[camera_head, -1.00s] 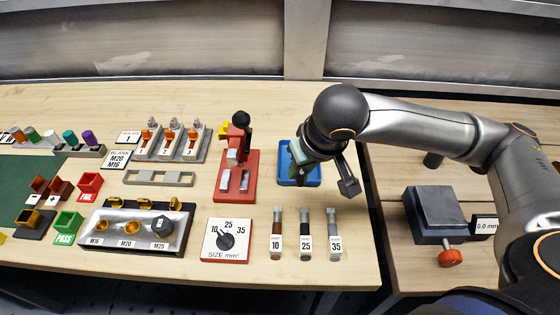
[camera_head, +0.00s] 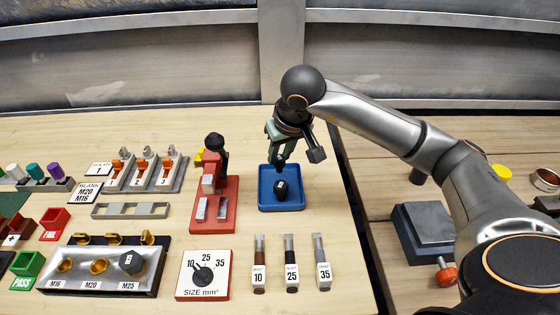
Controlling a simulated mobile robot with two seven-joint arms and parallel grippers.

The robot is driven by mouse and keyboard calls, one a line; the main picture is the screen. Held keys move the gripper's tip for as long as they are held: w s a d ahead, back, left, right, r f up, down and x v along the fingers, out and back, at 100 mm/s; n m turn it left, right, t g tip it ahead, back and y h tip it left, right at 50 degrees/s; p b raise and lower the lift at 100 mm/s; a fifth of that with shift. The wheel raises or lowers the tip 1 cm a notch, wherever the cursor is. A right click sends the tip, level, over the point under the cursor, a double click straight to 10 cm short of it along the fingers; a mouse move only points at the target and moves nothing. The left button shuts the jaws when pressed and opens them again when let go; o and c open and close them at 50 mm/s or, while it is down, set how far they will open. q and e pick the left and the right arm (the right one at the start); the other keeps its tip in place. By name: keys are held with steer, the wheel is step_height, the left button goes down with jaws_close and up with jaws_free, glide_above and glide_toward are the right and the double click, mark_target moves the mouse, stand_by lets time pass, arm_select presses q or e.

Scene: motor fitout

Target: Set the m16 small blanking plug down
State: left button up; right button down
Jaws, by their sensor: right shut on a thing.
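My right gripper (camera_head: 279,158) points down over the blue tray (camera_head: 294,205), towards its back edge. It is shut on the m16 small blanking plug, which is small and mostly hidden at the fingertips. A dark piece with a pale mark (camera_head: 281,188) shows in the middle of the tray, just below the fingertips. I cannot tell whether this is the held plug or a separate one lying there. My left gripper is not in view.
A red stand (camera_head: 214,213) with a black knob is close left of the tray. Three labelled tools (camera_head: 290,265) lie in front. A gland panel (camera_head: 100,270) and a size dial (camera_head: 203,272) are at front left. Bare wood lies right of the tray.

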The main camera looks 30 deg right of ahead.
steer(key=shift+f, duration=0.95)
steer(key=shift+f, duration=0.2)
steer(key=c, duration=0.6)
jaws_free()
steer(key=shift+c, duration=0.2)
steer(key=shift+r, duration=0.15)
steer(key=shift+r, duration=0.25)
steer(key=p+v, duration=0.1)
steer(key=v, duration=1)
steer(key=shift+s+r, duration=0.15)
steer(key=shift+r, duration=0.2)
